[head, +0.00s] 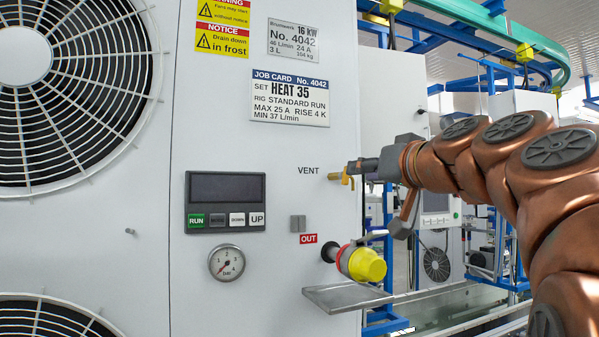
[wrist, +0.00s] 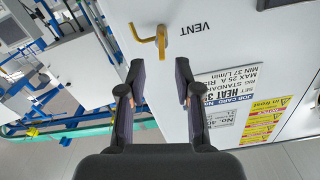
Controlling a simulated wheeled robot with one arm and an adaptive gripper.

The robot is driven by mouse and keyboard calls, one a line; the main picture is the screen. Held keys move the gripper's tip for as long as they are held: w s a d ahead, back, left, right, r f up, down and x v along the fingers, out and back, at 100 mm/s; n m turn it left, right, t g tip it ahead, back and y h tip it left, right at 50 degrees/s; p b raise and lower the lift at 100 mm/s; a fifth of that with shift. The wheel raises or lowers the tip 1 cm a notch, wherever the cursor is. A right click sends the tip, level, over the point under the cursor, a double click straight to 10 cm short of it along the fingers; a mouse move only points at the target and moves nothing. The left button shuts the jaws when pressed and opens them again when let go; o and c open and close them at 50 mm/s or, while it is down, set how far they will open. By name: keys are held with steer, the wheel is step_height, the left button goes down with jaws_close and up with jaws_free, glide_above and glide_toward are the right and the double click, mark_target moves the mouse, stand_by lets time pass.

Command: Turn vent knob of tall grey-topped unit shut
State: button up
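The vent knob (head: 343,178) is a small brass-yellow lever on the white front panel of the unit (head: 300,215), right of the printed word VENT. The unit's top is out of view. My gripper (head: 354,167) is at the knob from the right in the head view, and its dark fingers partly overlap the knob there. In the wrist view, which is upside down, the knob (wrist: 161,42) lies just beyond the fingertips, roughly centred between them. My gripper (wrist: 160,69) is open there, with nothing between its fingers. I cannot tell whether a finger touches the knob.
Below the knob, a yellow-capped outlet (head: 366,265) sticks out above a small grey shelf (head: 347,297). A display with buttons (head: 225,202) and a gauge (head: 227,262) are on the panel. A job card (head: 290,97) is above. Blue frames stand behind at right.

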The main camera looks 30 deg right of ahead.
steer(key=shift+w+d+p, duration=0.1)
steer(key=shift+w+p, duration=0.3)
steer(key=shift+w, duration=2.15)
steer(key=shift+c, duration=0.2)
jaws_close()
